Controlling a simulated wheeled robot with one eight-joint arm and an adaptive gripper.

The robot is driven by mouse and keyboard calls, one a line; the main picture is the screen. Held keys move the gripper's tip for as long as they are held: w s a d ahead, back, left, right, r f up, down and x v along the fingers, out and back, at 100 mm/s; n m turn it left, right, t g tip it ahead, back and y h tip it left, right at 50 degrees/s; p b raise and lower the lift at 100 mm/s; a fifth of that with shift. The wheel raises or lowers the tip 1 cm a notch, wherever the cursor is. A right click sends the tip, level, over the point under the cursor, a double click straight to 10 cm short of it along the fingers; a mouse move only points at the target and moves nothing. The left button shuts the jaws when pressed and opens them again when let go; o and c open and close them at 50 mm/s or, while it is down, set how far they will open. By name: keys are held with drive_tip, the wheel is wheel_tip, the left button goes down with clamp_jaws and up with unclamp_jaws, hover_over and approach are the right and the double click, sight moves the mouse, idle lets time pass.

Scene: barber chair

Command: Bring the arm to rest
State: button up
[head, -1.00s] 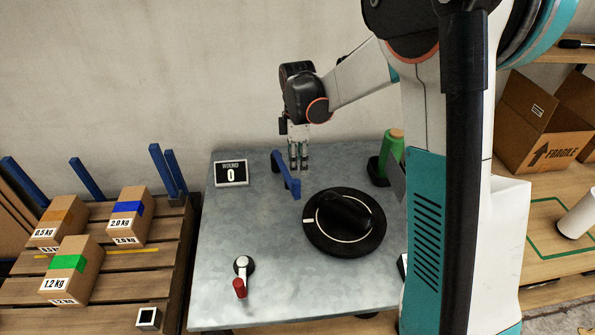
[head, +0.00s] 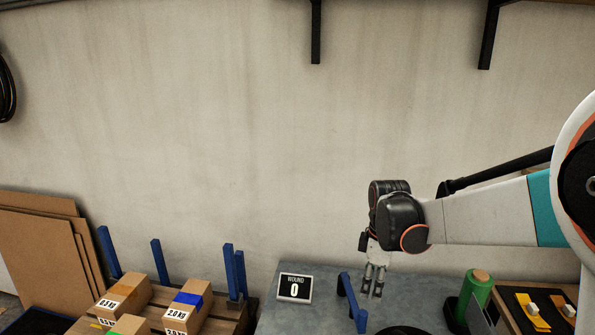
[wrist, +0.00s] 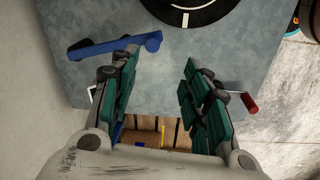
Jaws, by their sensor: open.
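My gripper (head: 374,283) points down above the back of the grey metal table (head: 325,318), just right of the blue bar stand (head: 350,300). Its fingers are apart and empty. In the wrist view my gripper (wrist: 157,85) shows two teal-padded fingers spread wide, with the table surface between them. My arm reaches in from the right side of the head view, its forearm nearly level. The blue bar (wrist: 115,46) lies beyond the left finger in the wrist view; I cannot tell the exact gap.
Boxes (head: 188,303) sit on a pallet at lower left. A green spool (head: 473,295) stands right of the gripper. The black turntable (wrist: 187,8) shows in the wrist view, with a red-handled crank (wrist: 249,104) right of the fingers.

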drive_tip(key=s+r+m+t, duration=0.3)
drive_tip(key=s+m, duration=0.3)
drive_tip(key=s, duration=0.5)
drive_tip(key=s+r+m+t, duration=0.3)
drive_tip(key=s+r+m, duration=0.2)
drive_tip(key=s, duration=0.7)
drive_tip(key=m, duration=0.2)
drive_tip(key=shift+m, duration=0.3)
